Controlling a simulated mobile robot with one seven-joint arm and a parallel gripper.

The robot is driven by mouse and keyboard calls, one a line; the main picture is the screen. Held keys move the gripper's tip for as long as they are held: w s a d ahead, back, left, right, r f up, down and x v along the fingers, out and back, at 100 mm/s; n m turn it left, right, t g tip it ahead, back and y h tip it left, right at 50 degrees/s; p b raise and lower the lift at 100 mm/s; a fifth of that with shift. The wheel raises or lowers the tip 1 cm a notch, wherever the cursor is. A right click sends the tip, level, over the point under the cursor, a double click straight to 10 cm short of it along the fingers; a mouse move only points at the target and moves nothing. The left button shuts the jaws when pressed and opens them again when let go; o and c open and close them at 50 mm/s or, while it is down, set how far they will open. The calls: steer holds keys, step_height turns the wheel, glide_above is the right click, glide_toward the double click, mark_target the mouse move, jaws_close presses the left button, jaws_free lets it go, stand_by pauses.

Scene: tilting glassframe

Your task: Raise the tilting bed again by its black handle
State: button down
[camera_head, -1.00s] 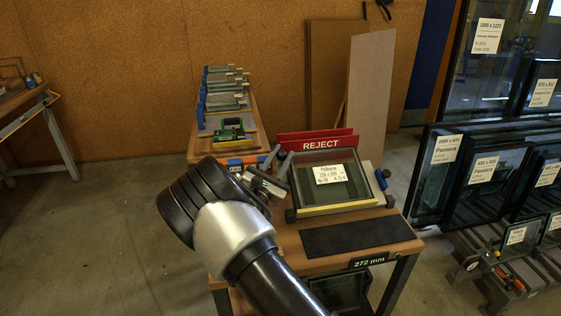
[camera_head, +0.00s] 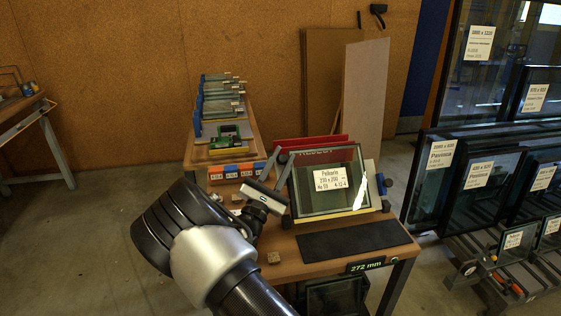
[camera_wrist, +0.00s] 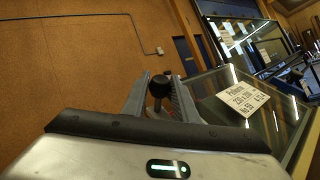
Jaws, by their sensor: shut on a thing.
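The tilting bed (camera_head: 348,218) stands on the wooden table, tilted up, with its yellow edge low at the front. A glass pane (camera_head: 310,203) with a white label (camera_head: 330,178) lies against it. My gripper (camera_head: 278,170) is at the bed's upper left side. In the wrist view my gripper (camera_wrist: 160,95) is shut on the black handle (camera_wrist: 160,86), whose round dark end shows between the fingers. The tilted pane is just to the right there. The lower part of the handle is hidden.
A black mat (camera_head: 348,240) lies in front of the bed. The red reject panel (camera_head: 300,147) stands behind it, partly covered. A dark knob (camera_head: 384,183) is at the bed's right side. Racks of labelled glass (camera_head: 470,180) stand at the right. A small block (camera_head: 273,258) lies near the table's front left.

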steer(key=shift+s+d+r+m, duration=0.1)
steer(key=shift+s+m, duration=0.2)
stand_by(0.4)
steer(key=c, duration=1.4)
jaws_free()
steer(key=shift+c, duration=0.2)
steer(key=shift+s, duration=0.1)
steer(key=shift+s+a+f, duration=0.2)
steer(key=shift+s, duration=0.1)
steer(key=s+a+p, duration=0.1)
steer(key=s+a, duration=0.4)
steer(key=s, duration=0.5)
steer(key=shift+s+a+p, duration=0.3)
steer(key=shift+s+a, duration=0.1)
steer(key=shift+f, duration=0.1)
